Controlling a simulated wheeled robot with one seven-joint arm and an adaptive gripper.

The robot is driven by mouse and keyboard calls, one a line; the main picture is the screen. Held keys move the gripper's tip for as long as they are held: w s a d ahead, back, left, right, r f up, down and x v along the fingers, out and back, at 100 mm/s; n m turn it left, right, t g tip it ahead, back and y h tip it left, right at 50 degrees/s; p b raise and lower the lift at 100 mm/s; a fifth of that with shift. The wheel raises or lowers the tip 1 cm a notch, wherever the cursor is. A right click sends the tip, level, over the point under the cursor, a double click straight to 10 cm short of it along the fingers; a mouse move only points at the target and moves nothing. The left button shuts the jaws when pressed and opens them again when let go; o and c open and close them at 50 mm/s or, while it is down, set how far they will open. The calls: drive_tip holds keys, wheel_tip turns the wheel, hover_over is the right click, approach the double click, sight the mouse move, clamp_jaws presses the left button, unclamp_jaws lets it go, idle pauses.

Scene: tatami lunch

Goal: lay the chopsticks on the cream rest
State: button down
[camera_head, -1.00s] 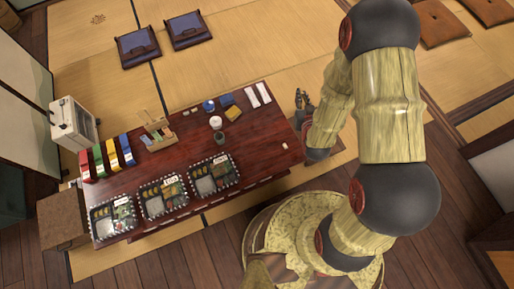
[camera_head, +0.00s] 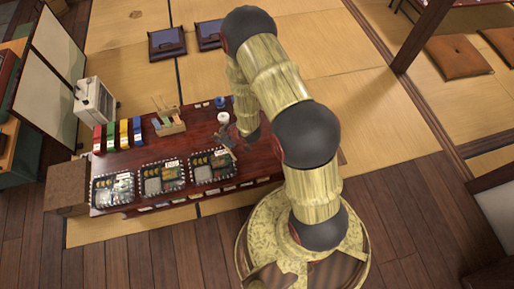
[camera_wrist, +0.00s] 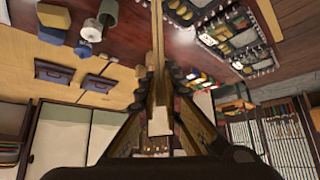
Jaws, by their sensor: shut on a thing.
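My gripper (camera_head: 228,138) is over the right part of the dark red table (camera_head: 205,125), near the right-hand bento tray. In the wrist view my gripper (camera_wrist: 157,78) is shut on the chopsticks (camera_wrist: 157,35), which show as a thin tan stick pointing away from the fingers, toward the top edge. Their far end is cut off by the frame. I cannot make out the cream rest in either view; my arm covers the right end of the table in the head view.
Three bento trays (camera_head: 113,190) line the table's near edge. Coloured boxes (camera_head: 111,137) and a wooden caddy (camera_head: 168,122) stand at the left and back. A white cup (camera_head: 223,117) is just behind my gripper; it also shows in the wrist view (camera_wrist: 91,30).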

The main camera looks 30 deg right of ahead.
drive_tip(key=shift+s+d+f+n+g+h+b, duration=0.85)
drive_tip(key=shift+d+f+n+g, duration=0.6)
drive_tip(key=shift+d+f, duration=2.25)
drive_tip(key=shift+s+d+f+n+g+h+b, duration=0.55)
drive_tip(key=shift+s+d+f+n+g+h, duration=1)
drive_tip(key=shift+f, duration=3.45)
drive_tip(key=shift+s+d+f+n+g+h+b, duration=0.25)
drive_tip(key=shift+d+f+n+g+h+b, duration=0.9)
drive_tip(key=shift+d+f, duration=3)
drive_tip(key=shift+a+f+n+t+y+p, duration=0.15)
drive_tip(key=shift+a+n+t+y+p, duration=0.1)
drive_tip(key=shift+n+y+p, duration=0.35)
drive_tip(key=c, duration=1.9)
unclamp_jaws()
drive_tip(key=shift+o, duration=0.7)
drive_tip(key=o, duration=0.4)
drive_tip(key=shift+c, duration=0.2)
